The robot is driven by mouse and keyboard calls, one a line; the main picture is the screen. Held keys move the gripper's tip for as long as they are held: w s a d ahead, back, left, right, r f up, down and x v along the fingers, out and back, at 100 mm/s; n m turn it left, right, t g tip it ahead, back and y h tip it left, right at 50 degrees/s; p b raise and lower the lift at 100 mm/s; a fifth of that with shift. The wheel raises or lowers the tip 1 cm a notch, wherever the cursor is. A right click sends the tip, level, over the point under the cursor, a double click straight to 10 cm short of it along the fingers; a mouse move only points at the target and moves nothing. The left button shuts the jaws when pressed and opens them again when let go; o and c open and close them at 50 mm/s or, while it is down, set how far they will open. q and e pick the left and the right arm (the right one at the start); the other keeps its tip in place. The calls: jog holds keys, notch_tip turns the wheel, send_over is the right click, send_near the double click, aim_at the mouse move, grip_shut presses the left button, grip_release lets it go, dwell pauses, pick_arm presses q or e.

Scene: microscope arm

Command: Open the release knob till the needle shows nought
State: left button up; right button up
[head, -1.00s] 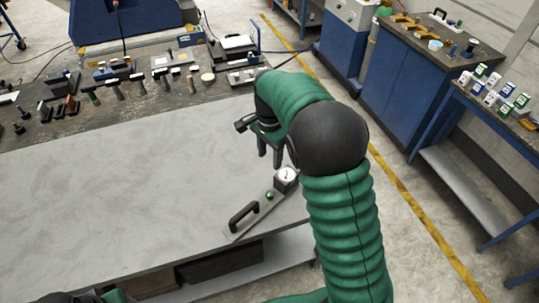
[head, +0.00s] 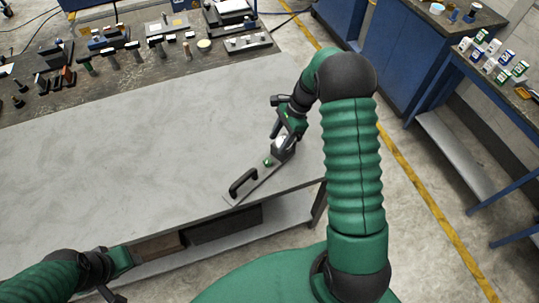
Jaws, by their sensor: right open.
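A flat grey plate (head: 241,194) lies at the right end of the grey tabletop, near its front edge. It bears a black bar handle (head: 243,182), a small green knob (head: 268,162) and a dark gauge with a white dial (head: 281,142). My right gripper (head: 287,133) is open, low at the gauge, just beyond the knob. It partly covers the dial, so I cannot read the needle. I cannot tell whether its fingers touch the gauge. My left gripper (head: 115,274) is at the lower left, by the table's front edge, far from the plate; its jaw opening is unclear.
The grey tabletop (head: 130,150) is clear left of the plate. Several tools stand on a dark bench (head: 125,80) at the back. A blue cabinet (head: 395,60) and a side table with small boxes (head: 490,55) are at the right.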

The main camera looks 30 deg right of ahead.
aim_at(268, 160)
jog(key=p+x, duration=0.1)
jog(key=x, duration=0.8)
jog(key=shift+d+f, duration=0.1)
jog(key=shift+f, duration=0.25)
jog(key=shift+c, duration=0.2)
jog(key=shift+a+r, duration=0.1)
jog(key=shift+a, duration=0.15)
jog(key=c, duration=0.5)
grip_shut()
